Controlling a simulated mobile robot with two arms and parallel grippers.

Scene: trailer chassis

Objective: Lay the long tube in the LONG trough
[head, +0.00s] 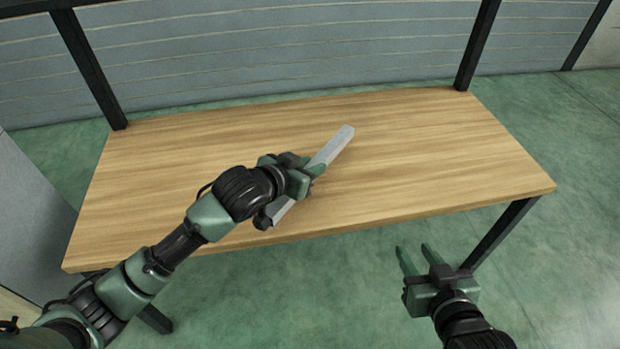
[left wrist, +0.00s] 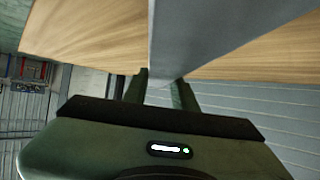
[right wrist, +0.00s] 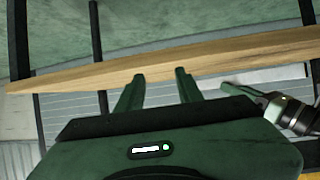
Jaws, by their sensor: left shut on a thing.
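The long tube (head: 334,146) is a grey, square-sided bar, slanting from lower left to upper right over the table in the head view. My left gripper (head: 313,172) is shut on it near its middle, and the hand hides part of it. In the left wrist view the tube (left wrist: 190,35) runs between the fingers (left wrist: 162,88). I cannot tell whether it touches the table top. My right gripper (head: 416,260) is open and empty, off the table's front edge; its spread fingers also show in the right wrist view (right wrist: 160,85). No trough is in view.
The wooden table (head: 430,150) is otherwise bare, with free room on both sides of the tube. Dark posts (head: 477,45) rise at its back corners. A grey panel (head: 30,200) stands at the left. Green floor (head: 580,230) lies around.

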